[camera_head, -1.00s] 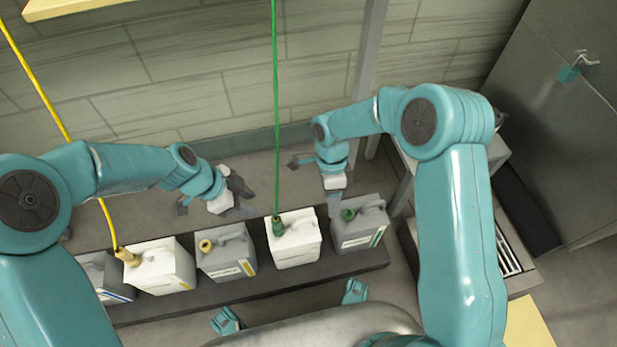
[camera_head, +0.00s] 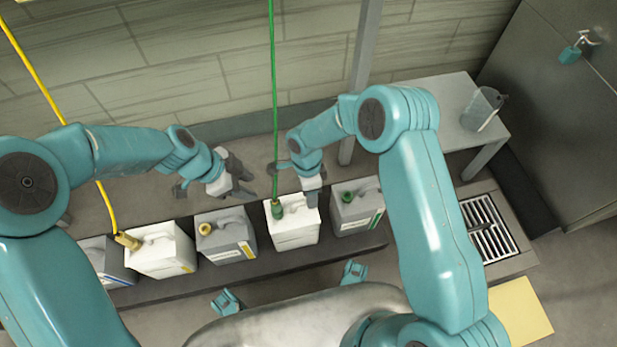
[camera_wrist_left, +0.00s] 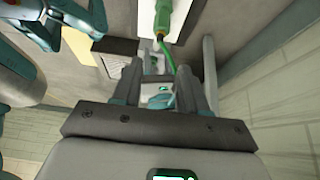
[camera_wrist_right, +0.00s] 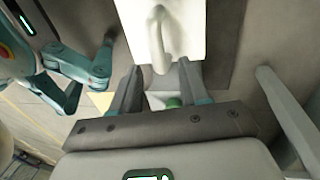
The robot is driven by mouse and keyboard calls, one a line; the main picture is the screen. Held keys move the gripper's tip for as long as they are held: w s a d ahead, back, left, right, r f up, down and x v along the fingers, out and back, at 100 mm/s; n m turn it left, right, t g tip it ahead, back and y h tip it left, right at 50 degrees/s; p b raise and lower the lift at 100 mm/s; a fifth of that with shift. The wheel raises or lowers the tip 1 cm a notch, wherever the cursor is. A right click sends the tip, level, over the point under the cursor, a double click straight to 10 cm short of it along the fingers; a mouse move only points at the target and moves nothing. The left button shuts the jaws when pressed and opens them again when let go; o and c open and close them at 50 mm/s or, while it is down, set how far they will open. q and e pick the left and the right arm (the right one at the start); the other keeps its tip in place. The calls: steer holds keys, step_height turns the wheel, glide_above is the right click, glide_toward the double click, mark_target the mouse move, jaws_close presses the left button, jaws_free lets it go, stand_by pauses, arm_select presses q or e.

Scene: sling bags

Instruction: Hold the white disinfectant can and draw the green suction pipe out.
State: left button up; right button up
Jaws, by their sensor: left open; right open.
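The white disinfectant can (camera_head: 296,236) stands upright on a dark low platform, between two grey cans. The green suction pipe (camera_head: 273,100) hangs from above and ends in a green fitting (camera_head: 278,209) at the can's mouth; the fitting also shows in the left wrist view (camera_wrist_left: 163,18). My left gripper (camera_head: 246,183) is open and empty, left of the pipe, apart from it. My right gripper (camera_head: 312,198) is open above the can's right side. In the right wrist view the can's white handle (camera_wrist_right: 157,45) lies just beyond the right fingertips (camera_wrist_right: 159,72).
A grey can with a green cap (camera_head: 368,210) stands at right. A grey can (camera_head: 225,240) and a white can with a yellow hose (camera_head: 160,255) stand at left. A side table (camera_head: 450,110) carries a clear jug (camera_head: 482,108). A post (camera_head: 362,80) rises behind; a floor grate (camera_head: 490,228) lies right.

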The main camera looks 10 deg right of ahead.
steer(key=shift+s+f, duration=0.2)
steer(key=shift+f, duration=0.65)
steer(key=shift+s+f, duration=0.15)
steer(key=shift+f, duration=0.7)
